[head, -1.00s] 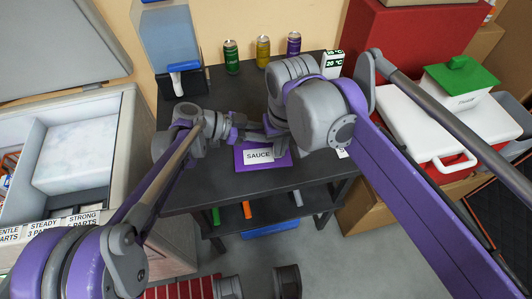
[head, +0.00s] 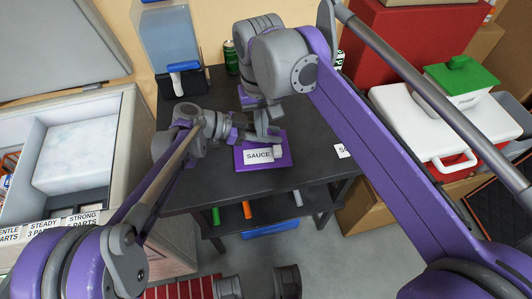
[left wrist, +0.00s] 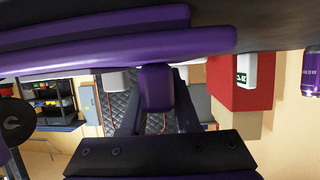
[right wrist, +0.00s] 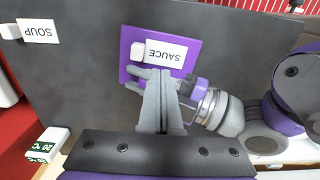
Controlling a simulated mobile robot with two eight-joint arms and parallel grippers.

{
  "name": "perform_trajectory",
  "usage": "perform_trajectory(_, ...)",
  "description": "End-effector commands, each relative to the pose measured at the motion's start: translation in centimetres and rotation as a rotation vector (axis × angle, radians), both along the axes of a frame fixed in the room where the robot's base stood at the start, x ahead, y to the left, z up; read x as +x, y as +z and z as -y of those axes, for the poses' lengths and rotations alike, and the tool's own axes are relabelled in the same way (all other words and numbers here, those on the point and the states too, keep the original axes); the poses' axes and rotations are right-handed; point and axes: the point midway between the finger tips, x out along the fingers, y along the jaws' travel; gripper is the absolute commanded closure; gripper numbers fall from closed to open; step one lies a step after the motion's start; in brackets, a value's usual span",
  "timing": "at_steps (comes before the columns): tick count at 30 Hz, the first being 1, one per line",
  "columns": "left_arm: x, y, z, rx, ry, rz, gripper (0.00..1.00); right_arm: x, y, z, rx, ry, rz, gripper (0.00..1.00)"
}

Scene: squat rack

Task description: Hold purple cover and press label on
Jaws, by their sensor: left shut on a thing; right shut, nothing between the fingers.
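The purple cover (head: 285,162) lies on the dark table with a white SAUCE label (head: 258,156) on its face. A small pale block (right wrist: 137,52) sits at one end of the label. The cover and label (right wrist: 166,52) also show in the right wrist view. My left gripper (head: 266,136) is at the cover's back edge, shut on a purple part (left wrist: 157,88) that shows between its fingers. My right gripper (right wrist: 160,72) is shut and empty, raised behind the cover and apart from the label. In the head view its own wrist hides part of it.
A SOUP label (right wrist: 38,31) with a pale block lies on the table, right of the cover in the head view. A green can (head: 231,58) and a blue dispenser (head: 168,38) stand at the back. A lower shelf holds coloured items. Clear tabletop surrounds the cover.

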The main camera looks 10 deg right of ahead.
Motion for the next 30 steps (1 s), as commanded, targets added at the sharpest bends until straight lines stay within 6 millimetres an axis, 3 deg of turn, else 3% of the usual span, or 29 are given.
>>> perform_trajectory(6,0.0,0.0,0.0,0.0,0.0,0.0,1.0,0.1,-2.5,-1.7,0.0,0.002,0.0,1.0)
perform_trajectory(18,0.0,0.0,0.0,0.0,0.0,0.0,1.0,0.1,-6.2,-1.6,0.001,0.0,0.0,1.0)
perform_trajectory(30,0.0,0.0,0.0,0.0,0.0,0.0,1.0,0.1,-7.3,-1.6,0.001,0.001,0.0,1.0)
